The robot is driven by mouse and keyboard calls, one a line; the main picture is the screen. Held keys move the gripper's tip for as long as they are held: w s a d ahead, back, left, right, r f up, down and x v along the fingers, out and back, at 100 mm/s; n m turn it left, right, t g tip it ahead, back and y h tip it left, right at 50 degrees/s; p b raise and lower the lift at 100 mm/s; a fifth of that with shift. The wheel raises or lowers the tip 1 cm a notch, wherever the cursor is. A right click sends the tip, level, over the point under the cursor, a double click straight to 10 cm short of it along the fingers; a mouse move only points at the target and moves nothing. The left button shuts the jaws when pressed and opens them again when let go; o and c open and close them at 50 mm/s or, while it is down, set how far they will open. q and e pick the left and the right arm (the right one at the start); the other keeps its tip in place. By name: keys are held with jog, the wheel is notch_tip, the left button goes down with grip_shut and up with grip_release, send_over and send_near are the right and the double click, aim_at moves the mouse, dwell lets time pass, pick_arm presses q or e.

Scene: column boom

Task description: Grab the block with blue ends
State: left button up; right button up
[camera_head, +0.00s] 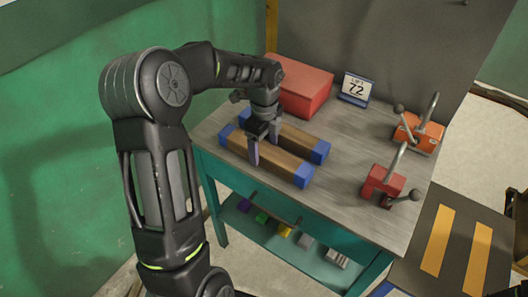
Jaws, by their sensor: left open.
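Two long brown wooden blocks with blue ends lie side by side on a grey-topped table (350,200). The nearer block (275,162) and the farther block (295,138) both slant from upper left to lower right. My left gripper (264,148) points down over the nearer block, with its fingers apart. One finger shows at that block's near side and the other toward the gap between the blocks. I cannot tell whether either finger touches a block. The gripper hides part of both blocks.
A red box (303,88) and a small sign reading 72 (357,88) stand at the back. A teal shelf below holds several small coloured pieces. The front tabletop is clear.

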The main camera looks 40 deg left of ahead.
pick_arm(q)
jog(key=shift+f, duration=0.75)
jog(key=shift+c, duration=0.2)
grip_shut()
dwell(0.5)
jog(key=shift+r, duration=0.1)
